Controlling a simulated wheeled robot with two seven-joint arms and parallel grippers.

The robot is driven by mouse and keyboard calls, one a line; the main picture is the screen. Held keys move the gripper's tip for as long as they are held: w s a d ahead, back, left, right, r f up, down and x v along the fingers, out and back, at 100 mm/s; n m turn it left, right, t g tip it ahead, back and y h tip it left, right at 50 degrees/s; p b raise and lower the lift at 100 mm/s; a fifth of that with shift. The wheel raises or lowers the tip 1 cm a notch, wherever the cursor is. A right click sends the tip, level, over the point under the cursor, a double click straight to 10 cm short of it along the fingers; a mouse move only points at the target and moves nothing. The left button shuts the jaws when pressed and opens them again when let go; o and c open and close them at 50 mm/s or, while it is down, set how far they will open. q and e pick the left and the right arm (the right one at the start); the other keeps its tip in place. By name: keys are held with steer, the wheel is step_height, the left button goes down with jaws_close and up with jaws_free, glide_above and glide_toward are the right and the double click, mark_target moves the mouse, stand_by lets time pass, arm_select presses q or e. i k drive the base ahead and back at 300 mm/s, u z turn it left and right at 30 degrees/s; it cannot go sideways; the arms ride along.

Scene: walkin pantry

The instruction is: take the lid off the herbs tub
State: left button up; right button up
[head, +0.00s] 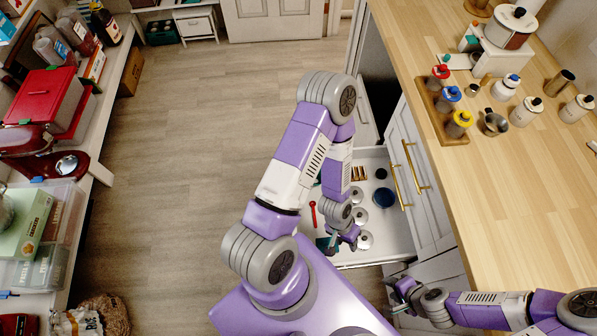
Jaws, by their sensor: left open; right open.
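No label reading herbs is legible, so I cannot tell which container is the herbs tub. Small lidded jars stand on a wooden tray (429,110) on the counter: one with a red lid (440,72), one with a blue lid (451,94) and one with a yellow lid (461,119). White canisters (525,111) with dark or blue tops stand to their right. My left gripper (335,243) is open over the pulled-out drawer (390,235), partly hidden by its wrist. My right gripper (392,297) is open by the drawer's front corner, below the counter. Both appear empty.
The drawer holds round silver pieces (359,216), a dark blue round piece (384,197) and a red utensil (313,214). The counter's near part (500,210) is clear. Loaded shelves line the left wall.

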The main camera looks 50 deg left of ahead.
mark_target(356, 193)
steer(key=z, duration=1.1)
steer(key=k, duration=0.9)
steer(key=u, duration=1.9)
